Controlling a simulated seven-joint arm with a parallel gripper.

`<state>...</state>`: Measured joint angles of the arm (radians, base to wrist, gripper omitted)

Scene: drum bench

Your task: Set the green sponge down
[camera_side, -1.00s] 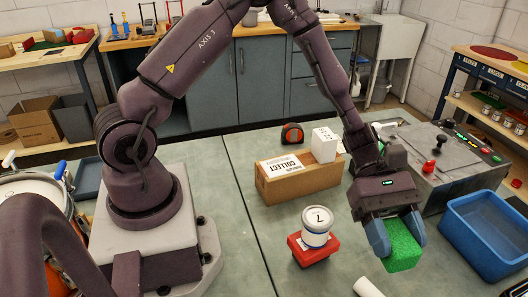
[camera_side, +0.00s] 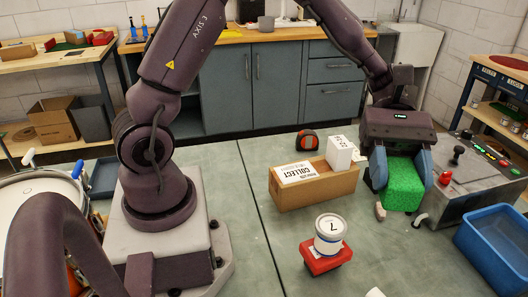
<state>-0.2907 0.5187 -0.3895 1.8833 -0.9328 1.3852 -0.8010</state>
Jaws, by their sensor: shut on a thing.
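The green sponge (camera_side: 404,188) is held in my gripper (camera_side: 402,180), between its two blue-grey fingers. The fingers are shut on its left and right sides. The sponge is at the right of the bench (camera_side: 300,222), between the cardboard box and the grey control box. Its lower edge looks clear of the bench top, but I cannot tell the gap exactly.
The cardboard box (camera_side: 315,187) carries a small white box (camera_side: 341,152). The grey control box (camera_side: 472,178) and blue bin (camera_side: 498,246) stand at right. A white tin (camera_side: 329,234) sits on a red block (camera_side: 326,258). A small beige object (camera_side: 380,211) lies below the sponge. Bench front is mostly clear.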

